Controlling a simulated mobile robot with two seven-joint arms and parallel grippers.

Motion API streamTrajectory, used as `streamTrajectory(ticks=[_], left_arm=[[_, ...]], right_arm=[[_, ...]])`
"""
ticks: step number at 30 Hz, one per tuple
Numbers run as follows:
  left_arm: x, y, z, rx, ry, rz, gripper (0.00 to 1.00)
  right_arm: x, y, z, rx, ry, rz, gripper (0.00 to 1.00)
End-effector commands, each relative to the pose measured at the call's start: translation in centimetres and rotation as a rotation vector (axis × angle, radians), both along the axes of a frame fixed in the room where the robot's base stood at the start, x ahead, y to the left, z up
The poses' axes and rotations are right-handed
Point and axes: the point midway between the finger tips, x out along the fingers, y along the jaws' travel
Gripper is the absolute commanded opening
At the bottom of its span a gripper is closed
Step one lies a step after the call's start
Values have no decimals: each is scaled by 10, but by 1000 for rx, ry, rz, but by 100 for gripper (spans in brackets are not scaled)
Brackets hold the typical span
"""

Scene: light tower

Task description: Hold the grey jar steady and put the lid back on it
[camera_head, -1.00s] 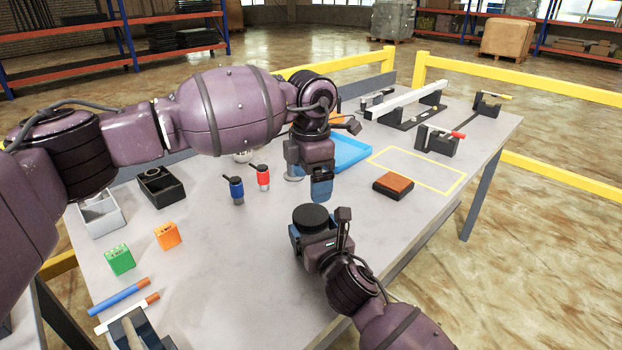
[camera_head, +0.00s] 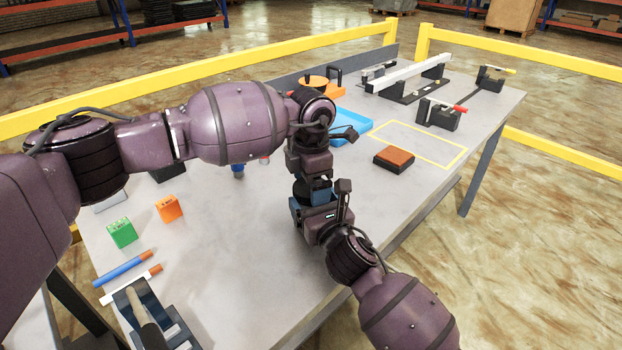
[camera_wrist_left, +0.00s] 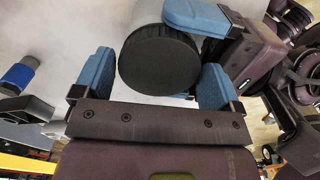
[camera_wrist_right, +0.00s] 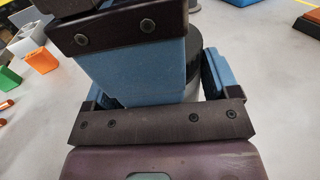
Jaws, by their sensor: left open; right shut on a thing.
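The grey jar (camera_wrist_left: 150,15) is upright between the fingers of my right gripper (camera_head: 312,210), which is shut on it. Its black lid (camera_wrist_left: 158,62) covers the top as a dark disc in the left wrist view; whether it is fully seated I cannot tell. My left gripper (camera_wrist_left: 155,82) points down from above, open, its blue fingers on either side of the lid and apart from it. In the right wrist view the left gripper hides much of the lid (camera_wrist_right: 193,50). In the head view the grippers hide the jar.
A green block (camera_head: 122,233) and orange block (camera_head: 169,208) lie at the left, with blue (camera_head: 121,271) and white (camera_head: 128,286) sticks in front. A blue tray (camera_head: 352,122) and a brown-topped block (camera_head: 394,158) stand right of my grippers.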

Motion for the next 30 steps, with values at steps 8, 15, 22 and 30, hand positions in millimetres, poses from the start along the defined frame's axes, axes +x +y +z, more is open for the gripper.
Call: streamTrajectory(ticks=[8,15,22,30], left_arm=[[0,0,0,0,1,0,66],[0,0,0,0,1,-13,51],[0,0,0,0,0,-208,50],[0,-1,0,0,1,-288,50]], right_arm=[[0,0,-2,0,3,0,15],[0,0,-2,0,3,0,15],[0,0,-2,-1,4,0,15],[0,0,-2,-1,4,0,15]])
